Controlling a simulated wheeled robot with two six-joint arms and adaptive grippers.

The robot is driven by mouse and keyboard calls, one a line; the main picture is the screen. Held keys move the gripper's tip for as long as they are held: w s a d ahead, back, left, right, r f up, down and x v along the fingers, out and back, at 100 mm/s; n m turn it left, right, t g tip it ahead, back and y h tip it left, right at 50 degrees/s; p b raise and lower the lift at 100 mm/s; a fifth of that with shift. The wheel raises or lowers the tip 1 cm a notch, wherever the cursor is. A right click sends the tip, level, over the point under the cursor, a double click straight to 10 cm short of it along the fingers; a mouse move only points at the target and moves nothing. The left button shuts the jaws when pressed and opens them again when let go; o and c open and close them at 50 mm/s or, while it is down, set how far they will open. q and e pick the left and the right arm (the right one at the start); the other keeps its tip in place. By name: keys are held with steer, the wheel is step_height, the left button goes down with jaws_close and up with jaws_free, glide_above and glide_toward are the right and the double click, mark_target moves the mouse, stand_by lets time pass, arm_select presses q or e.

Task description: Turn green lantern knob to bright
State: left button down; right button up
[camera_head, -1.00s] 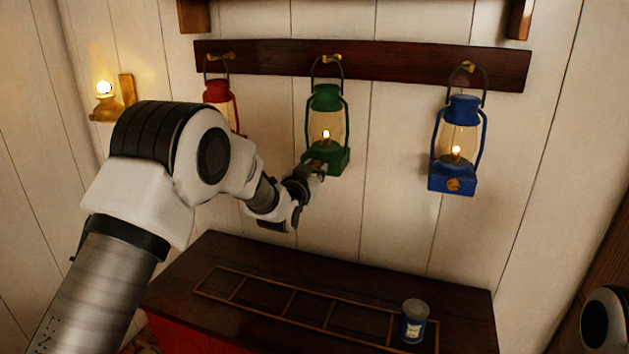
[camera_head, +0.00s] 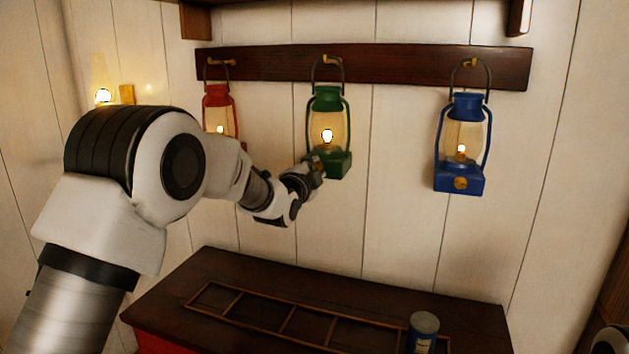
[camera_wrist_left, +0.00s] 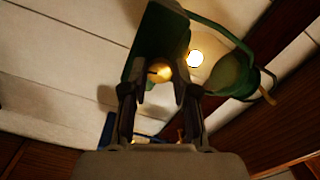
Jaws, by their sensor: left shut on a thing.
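The green lantern (camera_head: 329,101) hangs from a hook on the dark wall rail, between a red and a blue lantern. Its flame is lit inside the glass. My left gripper (camera_head: 318,168) is at the lower front of its base and hides the knob in the head view. In the left wrist view the green lantern (camera_wrist_left: 158,35) fills the upper middle. Its brass knob (camera_wrist_left: 159,72) sits between the fingertips of my left gripper (camera_wrist_left: 160,88), which is shut on it.
The red lantern (camera_head: 217,104) hangs to the left, partly behind my arm. The blue lantern (camera_head: 463,140) hangs to the right. Below is a dark chest top (camera_head: 215,268) with a wooden rack (camera_head: 283,319) and a blue tin (camera_head: 423,330). A wall lamp glows at far left.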

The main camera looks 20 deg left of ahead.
arm_select(q)
steer(key=shift+f+m+b, duration=0.1)
steer(key=shift+m+b, duration=4.15)
steer(key=shift+m, duration=2.75)
steer(key=c, duration=0.9)
jaws_free()
